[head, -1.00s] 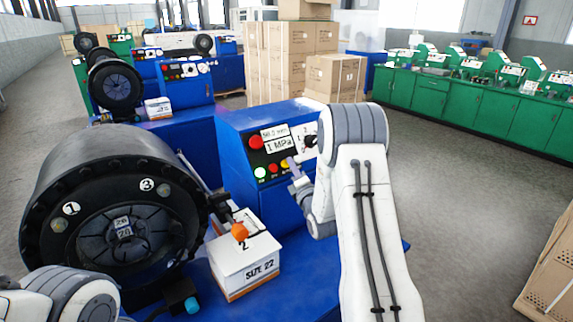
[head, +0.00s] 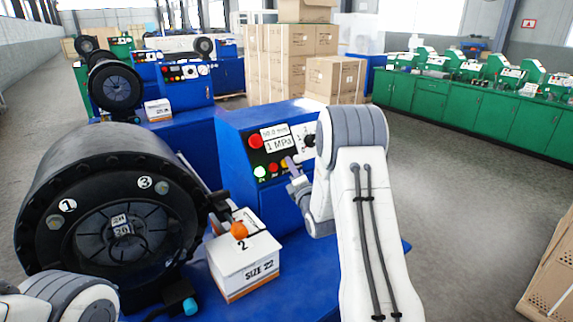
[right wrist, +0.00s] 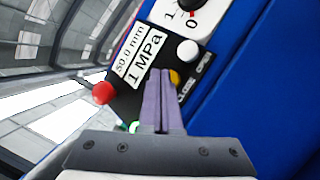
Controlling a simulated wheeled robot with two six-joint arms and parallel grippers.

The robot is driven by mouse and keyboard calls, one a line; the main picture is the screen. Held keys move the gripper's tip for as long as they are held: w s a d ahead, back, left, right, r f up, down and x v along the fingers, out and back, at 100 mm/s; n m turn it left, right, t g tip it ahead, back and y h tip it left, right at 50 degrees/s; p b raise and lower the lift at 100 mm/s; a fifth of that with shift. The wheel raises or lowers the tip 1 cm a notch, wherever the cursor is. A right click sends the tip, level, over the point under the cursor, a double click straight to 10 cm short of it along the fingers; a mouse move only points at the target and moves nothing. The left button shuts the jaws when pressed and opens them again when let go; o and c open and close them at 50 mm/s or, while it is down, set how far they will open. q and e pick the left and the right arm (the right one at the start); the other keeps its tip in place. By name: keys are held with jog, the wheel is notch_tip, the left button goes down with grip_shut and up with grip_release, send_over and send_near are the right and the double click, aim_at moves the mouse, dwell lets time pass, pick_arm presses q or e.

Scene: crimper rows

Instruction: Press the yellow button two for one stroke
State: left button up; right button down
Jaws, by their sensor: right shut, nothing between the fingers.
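The yellow button (right wrist: 174,76) is on the dark control panel (right wrist: 129,101) of the blue machine, partly hidden by my right gripper (right wrist: 160,72). That gripper's purple fingers are shut together with nothing between them. Their tips lie over or beside the yellow button in the right wrist view; I cannot tell whether they touch it. In the head view the right gripper (head: 289,163) is at the panel's lower buttons. The display (right wrist: 140,55) reads 50.0 mm and 1 MPa. My left arm shows at the lower left of the head view, its gripper out of frame.
A white button (right wrist: 187,51) and a red knob (right wrist: 103,93) flank the yellow button. The big black crimper head (head: 105,190) and a white SIZE 22 box (head: 245,268) stand left of the panel. Cardboard boxes (head: 285,60) stand behind.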

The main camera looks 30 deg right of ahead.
jog(key=shift+w+f+b, duration=0.2)
jog(key=shift+w+b, duration=0.1)
jog(key=shift+b, duration=0.1)
dwell(0.6)
jog(key=shift+s+r, duration=0.5)
jog(key=shift+s, duration=0.25)
jog(key=s+r, duration=0.2)
jog(key=s, duration=0.2)
jog(key=shift+d+r, duration=0.3)
jog(key=shift+r, duration=0.1)
dwell(0.9)
